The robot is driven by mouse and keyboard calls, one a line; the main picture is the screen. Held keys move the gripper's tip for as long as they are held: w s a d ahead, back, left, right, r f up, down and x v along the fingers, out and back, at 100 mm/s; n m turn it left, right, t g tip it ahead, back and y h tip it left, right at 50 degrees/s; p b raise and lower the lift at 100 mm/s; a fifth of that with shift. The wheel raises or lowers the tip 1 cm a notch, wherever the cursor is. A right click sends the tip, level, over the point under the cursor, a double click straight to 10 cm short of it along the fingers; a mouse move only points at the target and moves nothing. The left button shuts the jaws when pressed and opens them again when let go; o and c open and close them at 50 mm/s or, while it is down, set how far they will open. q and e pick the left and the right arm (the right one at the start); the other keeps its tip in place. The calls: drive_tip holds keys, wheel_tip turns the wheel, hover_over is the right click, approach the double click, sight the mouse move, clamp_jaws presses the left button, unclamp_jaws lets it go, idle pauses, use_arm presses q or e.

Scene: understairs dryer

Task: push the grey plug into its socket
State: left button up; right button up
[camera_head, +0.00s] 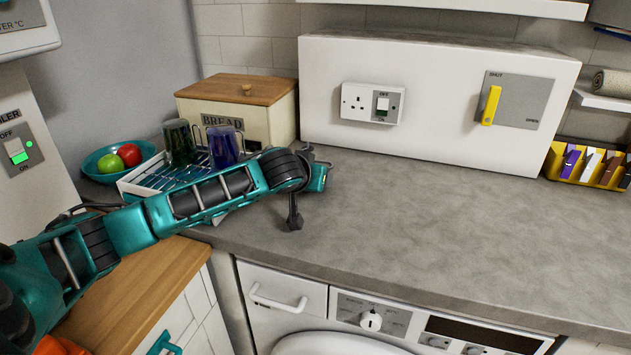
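The white wall socket (357,102) is on the front of the white boxed panel, left of a switch marked OFF. Nothing is in its holes. I cannot make out the grey plug; my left arm hides part of the counter and the dish rack. My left arm reaches in from the left across the counter's left part. Its dark end, with the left gripper (302,188), is over the counter, below and left of the socket and apart from it. The finger opening is not clear. My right gripper is not in view.
A dish rack (140,182) with two glasses, a bread box (240,105) and a fruit bowl (103,161) crowd the left. A yellow lever (491,105) sits on the panel's right. A yellow holder (594,165) stands far right. The grey counter (450,220) is clear at centre and right.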

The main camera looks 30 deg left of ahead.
use_arm(q)
drive_tip(key=shift+w+f, duration=0.1)
drive_tip(key=shift+w, duration=0.05)
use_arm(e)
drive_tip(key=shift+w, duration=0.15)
use_arm(q)
drive_tip(key=c, duration=0.8)
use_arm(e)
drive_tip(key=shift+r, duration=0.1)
use_arm(q)
wheel_tip(320, 180, up, 6)
drive_tip(key=p, duration=0.7)
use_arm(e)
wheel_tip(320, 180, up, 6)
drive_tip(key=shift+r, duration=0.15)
